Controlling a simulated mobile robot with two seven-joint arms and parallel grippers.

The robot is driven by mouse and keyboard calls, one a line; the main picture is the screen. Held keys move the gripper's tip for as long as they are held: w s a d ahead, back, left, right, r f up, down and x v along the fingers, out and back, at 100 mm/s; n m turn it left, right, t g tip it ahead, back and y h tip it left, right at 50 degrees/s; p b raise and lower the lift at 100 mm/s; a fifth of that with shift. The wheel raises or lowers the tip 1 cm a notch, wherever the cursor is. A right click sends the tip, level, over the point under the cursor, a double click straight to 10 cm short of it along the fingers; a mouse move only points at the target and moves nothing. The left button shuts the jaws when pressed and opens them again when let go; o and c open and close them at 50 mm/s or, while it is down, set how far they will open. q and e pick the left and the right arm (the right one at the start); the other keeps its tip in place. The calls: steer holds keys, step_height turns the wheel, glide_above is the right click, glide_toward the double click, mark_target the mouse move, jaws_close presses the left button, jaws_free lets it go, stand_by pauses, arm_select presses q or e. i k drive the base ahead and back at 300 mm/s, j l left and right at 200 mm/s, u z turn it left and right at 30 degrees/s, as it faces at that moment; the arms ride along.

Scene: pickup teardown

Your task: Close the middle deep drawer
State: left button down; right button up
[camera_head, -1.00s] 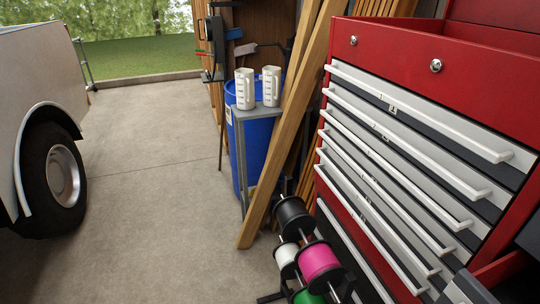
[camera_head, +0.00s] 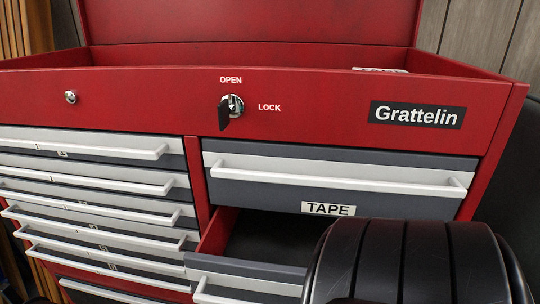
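The red tool chest (camera_head: 300,105) fills the head view. In its right column, below the shut top drawer labelled TAPE (camera_head: 340,173), a deep drawer (camera_head: 246,277) with a grey front stands pulled out. Its dark inside (camera_head: 270,238) shows, and its light handle (camera_head: 240,297) is cut off by the bottom edge. A black ribbed rounded part, apparently mine, hides the right side of this drawer. Neither gripper shows.
Several shallow drawers with white handles line the left column (camera_head: 90,187) and look shut. A key (camera_head: 224,112) sticks out of the lock on the red top panel. The top lid (camera_head: 250,22) stands open. Wooden boards (camera_head: 25,28) stand at the far left.

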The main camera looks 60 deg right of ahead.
mark_target(244, 255)
steer(key=z, duration=2.5)
